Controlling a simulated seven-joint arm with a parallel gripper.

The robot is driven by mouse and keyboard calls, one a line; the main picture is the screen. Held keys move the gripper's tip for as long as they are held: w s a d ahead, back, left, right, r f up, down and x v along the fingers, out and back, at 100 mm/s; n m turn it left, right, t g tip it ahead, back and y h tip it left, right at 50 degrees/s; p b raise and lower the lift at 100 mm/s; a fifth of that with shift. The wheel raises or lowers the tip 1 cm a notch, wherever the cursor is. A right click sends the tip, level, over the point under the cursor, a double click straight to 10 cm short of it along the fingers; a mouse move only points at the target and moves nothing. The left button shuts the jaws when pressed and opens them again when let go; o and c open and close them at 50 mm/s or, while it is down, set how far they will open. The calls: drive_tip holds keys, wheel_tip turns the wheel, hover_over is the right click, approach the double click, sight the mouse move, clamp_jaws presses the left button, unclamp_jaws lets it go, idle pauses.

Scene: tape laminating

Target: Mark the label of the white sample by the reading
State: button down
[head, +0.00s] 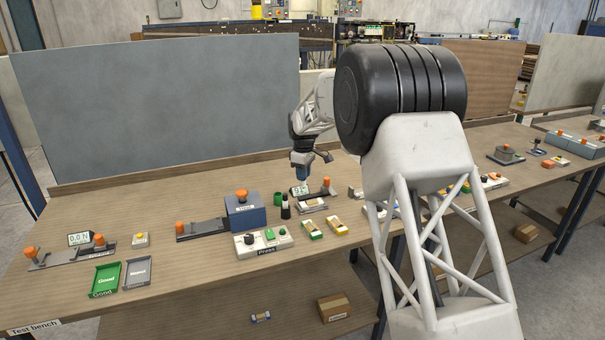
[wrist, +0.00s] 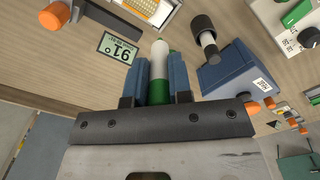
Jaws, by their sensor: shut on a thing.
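My gripper (wrist: 160,72) is shut on a green-and-white pen (wrist: 158,62), with its white end pointing away from the wrist. In the head view my gripper (head: 301,178) is above the bench by a display (head: 299,191); the pen cannot be made out there. The display also shows in the wrist view (wrist: 118,47), turned, with a figure like 91. A white sample (head: 312,206) appears to lie in the fixture in front of the display, with a pale part in the wrist view (wrist: 150,10). Its label cannot be made out.
A green tray (head: 105,279) stands far left.

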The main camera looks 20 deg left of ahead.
sight(303, 185)
drive_tip(key=shift+f, duration=0.2)
drive_tip(key=shift+f, duration=2.75)
drive_tip(key=shift+f, duration=0.55)
drive_tip(key=shift+r, duration=0.15)
drive_tip(key=shift+r, duration=3.35)
drive_tip(key=shift+a, duration=0.2)
